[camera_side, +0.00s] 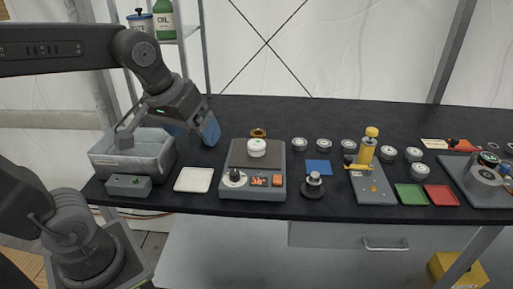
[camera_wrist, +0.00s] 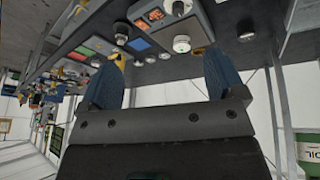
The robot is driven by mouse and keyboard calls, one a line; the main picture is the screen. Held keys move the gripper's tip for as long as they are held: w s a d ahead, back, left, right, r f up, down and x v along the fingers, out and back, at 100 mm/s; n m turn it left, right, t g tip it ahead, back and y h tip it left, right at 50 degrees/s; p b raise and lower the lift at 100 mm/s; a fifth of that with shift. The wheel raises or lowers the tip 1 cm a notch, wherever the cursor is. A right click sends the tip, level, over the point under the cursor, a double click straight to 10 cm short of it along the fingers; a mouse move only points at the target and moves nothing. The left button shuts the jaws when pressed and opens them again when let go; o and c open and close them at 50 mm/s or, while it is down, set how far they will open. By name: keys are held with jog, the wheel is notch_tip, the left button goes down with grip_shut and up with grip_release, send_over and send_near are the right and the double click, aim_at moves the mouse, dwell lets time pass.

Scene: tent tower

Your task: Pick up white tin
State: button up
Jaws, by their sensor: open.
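The white tin (camera_side: 256,147) sits upright on the dark plate of the grey scale (camera_side: 252,184), near the middle of the table. In the wrist view the white tin (camera_wrist: 182,43) shows beyond the fingers, in the gap between them. My gripper (camera_side: 195,130) is open, with nothing between its blue fingers. It hangs above the table's back left part, left of the scale and apart from the tin. The wrist view shows both fingers of my gripper (camera_wrist: 165,68) spread wide.
A grey bin (camera_side: 133,157) and a white square pad (camera_side: 193,180) lie left of the scale. Several small silver tins (camera_side: 300,144), a dark knobbed weight (camera_side: 313,184) and a yellow press (camera_side: 367,150) stand to its right. A shelf with a green oil bottle (camera_side: 165,20) rises behind my arm.

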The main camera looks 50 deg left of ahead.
jog(key=w+a+n+g, duration=0.1)
jog(key=w+a+n, duration=0.1)
jog(key=w+n, duration=0.4)
jog(key=w+a+n+g, duration=0.1)
jog(key=w+a+n, duration=0.2)
jog(key=w, duration=0.4)
jog(key=n+g, duration=0.3)
jog(key=n, duration=0.6)
send_over(256, 143)
jog(key=a, duration=0.1)
notch_tip(256, 143, down, 6)
notch_tip(256, 143, down, 8)
jog(key=shift+w+f, duration=0.15)
jog(key=shift+f, duration=0.1)
jog(key=f, duration=0.2)
jog(key=d+f, duration=0.1)
jog(key=f, duration=0.1)
jog(key=shift+f, duration=0.6)
jog(key=shift+c, duration=0.5)
jog(key=c, duration=1)
